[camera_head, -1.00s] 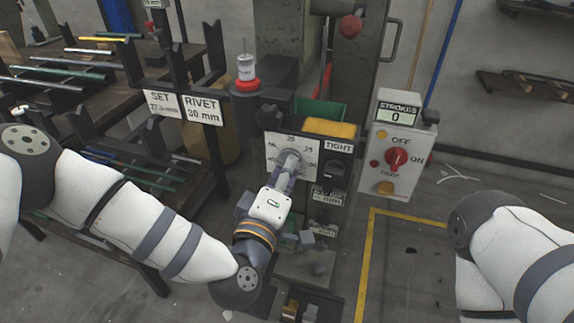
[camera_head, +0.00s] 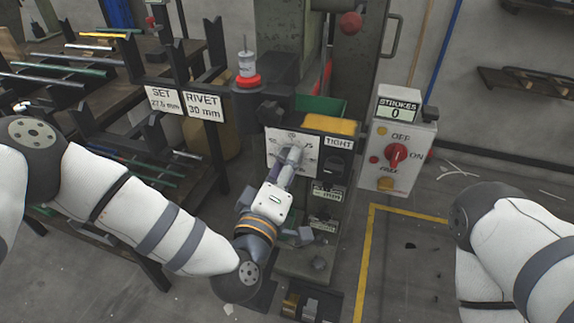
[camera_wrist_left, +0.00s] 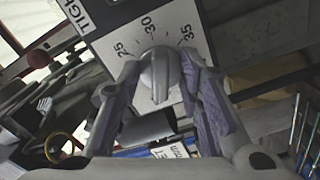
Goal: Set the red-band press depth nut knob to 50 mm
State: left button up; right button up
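The press with the red band (camera_head: 247,81) stands at centre. Its white depth dial plate (camera_head: 279,152) is on the front, with a TIGHT label (camera_head: 338,144) beside it. In the left wrist view the dial (camera_wrist_left: 130,38) shows 25, 30 and 35, turned. The rounded grey depth nut knob (camera_wrist_left: 160,72) has a raised ridge and covers the dial's middle. My left gripper (camera_head: 291,155) is at the dial. In the wrist view its fingers (camera_wrist_left: 160,68) sit close against both sides of the knob and appear shut on it. My right gripper is out of view.
A control box (camera_head: 398,150) with a red switch and a STROKES counter (camera_head: 398,110) reading 0 is to the right. SET 27.5 mm (camera_head: 163,100) and RIVET 30 mm (camera_head: 204,105) signs are at left, by a rack of rods (camera_head: 70,70). Yellow floor tape (camera_head: 364,260) runs at right.

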pick_arm(q)
jog(key=v, duration=1.2)
jog(key=s+a+f+m+g+y+p, duration=0.1)
jog(key=s+a+f+m+g+p, duration=0.2)
jog(key=s+f+g, duration=0.45)
jog(key=s+a+f+m+g+p, duration=0.1)
jog(key=s+a+f+m+g, duration=0.1)
jog(key=s+f+m+g, duration=0.55)
jog(key=s+a+g+y+p, duration=0.1)
jog(key=s+a+g+y, duration=0.1)
jog(key=s+a, duration=0.5)
jog(key=s+a+n+g+y+p, duration=0.1)
jog(key=s+a+g+y, duration=0.1)
jog(key=s+a, duration=0.5)
jog(key=s, duration=0.6)
jog(key=shift+f+g+y, duration=0.2)
jog(key=shift+g+y, duration=0.1)
jog(key=shift+g, duration=0.1)
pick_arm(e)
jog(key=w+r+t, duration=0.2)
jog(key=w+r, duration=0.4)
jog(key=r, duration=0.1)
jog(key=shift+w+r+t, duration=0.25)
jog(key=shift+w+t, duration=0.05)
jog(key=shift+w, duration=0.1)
pick_arm(q)
jog(key=shift+d, duration=0.1)
